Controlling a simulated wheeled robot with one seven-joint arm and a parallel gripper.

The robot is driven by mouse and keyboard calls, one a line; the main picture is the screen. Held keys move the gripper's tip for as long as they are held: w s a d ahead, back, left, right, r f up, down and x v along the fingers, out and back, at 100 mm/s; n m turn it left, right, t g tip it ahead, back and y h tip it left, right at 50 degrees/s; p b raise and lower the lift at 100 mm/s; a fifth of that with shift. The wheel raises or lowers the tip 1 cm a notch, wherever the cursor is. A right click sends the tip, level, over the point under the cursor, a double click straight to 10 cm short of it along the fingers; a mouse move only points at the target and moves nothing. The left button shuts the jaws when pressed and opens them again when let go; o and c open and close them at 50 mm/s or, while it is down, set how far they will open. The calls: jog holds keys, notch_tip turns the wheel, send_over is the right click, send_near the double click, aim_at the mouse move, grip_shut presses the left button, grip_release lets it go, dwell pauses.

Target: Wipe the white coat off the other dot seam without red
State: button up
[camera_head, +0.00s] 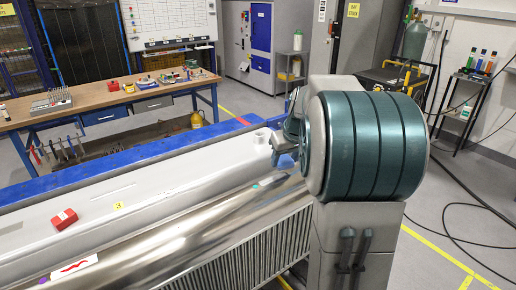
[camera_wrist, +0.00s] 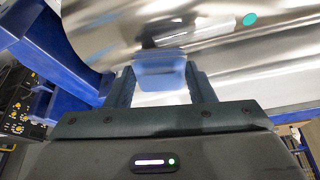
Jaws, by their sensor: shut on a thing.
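A shiny metal drum (camera_head: 180,222) lies lengthwise below a grey beam. A teal dot (camera_head: 255,186) marks it near my arm, and a purple dot (camera_head: 43,280) sits at lower left beside a white patch with a red squiggle (camera_head: 75,268). My gripper (camera_head: 284,158) is at the drum's right end, partly hidden by my arm. In the wrist view my gripper (camera_wrist: 162,88) is shut on a blue block (camera_wrist: 160,70), close over the drum's surface (camera_wrist: 200,40); contact is unclear. The teal dot (camera_wrist: 250,19) is up and right of it.
The grey beam (camera_head: 150,180) carries a red block (camera_head: 65,219), a yellow tag marked 3 (camera_head: 118,206) and a white cylinder (camera_head: 262,135). A blue frame (camera_head: 120,165) runs behind. A workbench (camera_head: 100,103) stands further back. Cables lie on the right floor.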

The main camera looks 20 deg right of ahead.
jog(key=shift+s+r, duration=0.15)
jog(key=shift+r, duration=0.45)
notch_tip(320, 180, up, 2)
jog(key=shift+d+r+p, duration=0.1)
jog(key=shift+p, duration=0.85)
jog(key=shift+r+p, duration=0.75)
jog(key=shift+r, duration=0.45)
